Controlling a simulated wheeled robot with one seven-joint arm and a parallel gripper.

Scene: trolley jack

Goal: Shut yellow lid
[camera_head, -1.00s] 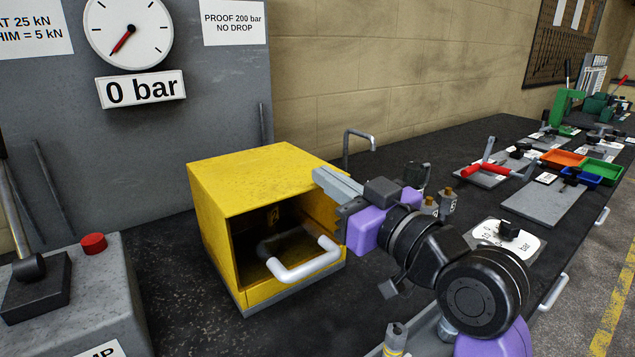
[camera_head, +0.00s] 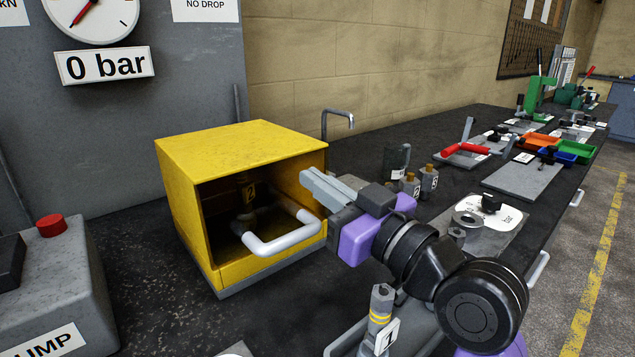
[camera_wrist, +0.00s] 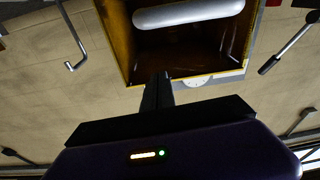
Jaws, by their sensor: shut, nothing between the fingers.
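The yellow box (camera_head: 240,152) stands on the dark bench with its front open toward me. A pale grey U-shaped handle (camera_head: 285,241) sticks out of the opening near its lower edge. I cannot tell a separate lid panel from the box; where the handle joins is partly hidden in shadow. My gripper (camera_head: 306,182) is shut and empty, in front of the box's right front edge and above the handle's right end. The wrist view also shows the box opening (camera_wrist: 190,50), the handle (camera_wrist: 188,12) and my shut fingers (camera_wrist: 157,90) near the yellow rim.
A part marked 1 (camera_head: 381,312) stands in front, near my arm. A grey pump block with a red button (camera_head: 50,226) is at left. Small weights (camera_head: 428,180) stand to the right.

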